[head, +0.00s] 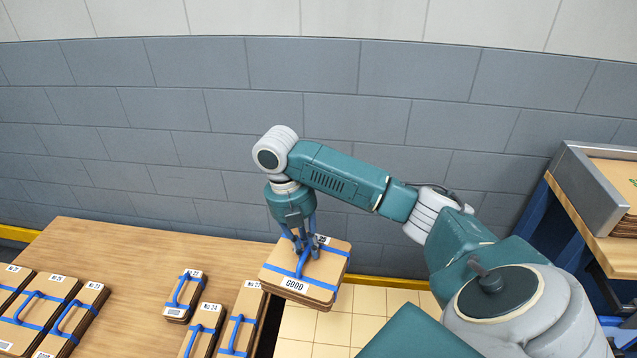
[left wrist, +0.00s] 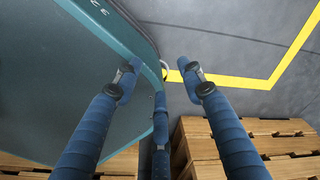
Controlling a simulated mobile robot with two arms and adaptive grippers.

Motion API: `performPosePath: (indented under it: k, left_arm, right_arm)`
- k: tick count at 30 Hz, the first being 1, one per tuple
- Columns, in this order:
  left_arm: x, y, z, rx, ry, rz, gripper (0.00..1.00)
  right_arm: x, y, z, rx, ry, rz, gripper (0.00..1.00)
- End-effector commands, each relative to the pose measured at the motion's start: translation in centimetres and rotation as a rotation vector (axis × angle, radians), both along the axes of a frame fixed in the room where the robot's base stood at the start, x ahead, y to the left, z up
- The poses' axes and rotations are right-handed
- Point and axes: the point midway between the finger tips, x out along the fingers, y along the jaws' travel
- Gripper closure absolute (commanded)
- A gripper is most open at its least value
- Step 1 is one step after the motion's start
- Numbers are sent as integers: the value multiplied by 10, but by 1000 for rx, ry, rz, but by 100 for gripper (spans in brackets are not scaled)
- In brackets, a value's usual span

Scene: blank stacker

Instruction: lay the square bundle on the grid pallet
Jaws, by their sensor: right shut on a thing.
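The square bundle (head: 326,270) is a flat stack of tan card blanks with blue straps and a label reading GOOD. My right gripper (head: 304,250) is shut on its blue strap handle from above and holds it just off the right edge of the wooden table. The bundle looks roughly level. My left gripper (left wrist: 158,68) is open and empty in the left wrist view, its blue fingers spread apart. Wooden slatted pallets (left wrist: 205,150) show low in that view; I cannot tell whether one is the grid pallet.
The wooden table (head: 120,262) carries several other strapped bundles, such as a small one (head: 184,296). A grey-framed stand (head: 590,190) with card stacks is at the right. A tiled floor (head: 330,328) lies below the bundle. A grey wall runs behind.

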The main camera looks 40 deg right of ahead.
Motion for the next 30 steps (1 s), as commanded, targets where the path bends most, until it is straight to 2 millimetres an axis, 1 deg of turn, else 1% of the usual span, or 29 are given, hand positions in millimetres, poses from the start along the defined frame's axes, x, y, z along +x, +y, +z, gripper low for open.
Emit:
performPosePath:
  k: [1, 3, 8, 11, 21, 24, 27, 30]
  left_arm:
    - [-8, 2, 6, 1, 5, -1, 60]
    - [-16, 3, 7, 2, 8, -3, 60]
    - [-25, 5, 6, 2, 12, -4, 60]
    - [-26, 6, 5, 2, 12, -4, 60]
    - [-26, 6, 2, 3, 12, -4, 60]
    - [-26, 6, 1, 3, 12, -4, 60]
    - [-26, 6, 0, 2, 12, -4, 60]
    - [-26, 5, 0, 2, 12, -4, 60]
  right_arm:
    - [-5, -6, 4, 1, 3, 60, 100]
    - [-8, -14, 4, 0, 1, 132, 100]
    - [-12, -22, -2, 1, 1, 219, 100]
    - [-13, -23, -19, 4, 3, 230, 100]
    - [-13, -22, -109, 4, 3, 227, 100]
    - [-13, -22, -132, 4, 2, 226, 100]
    - [-12, -22, -147, 3, -1, 228, 100]
    - [-11, -23, -155, 2, -1, 226, 100]
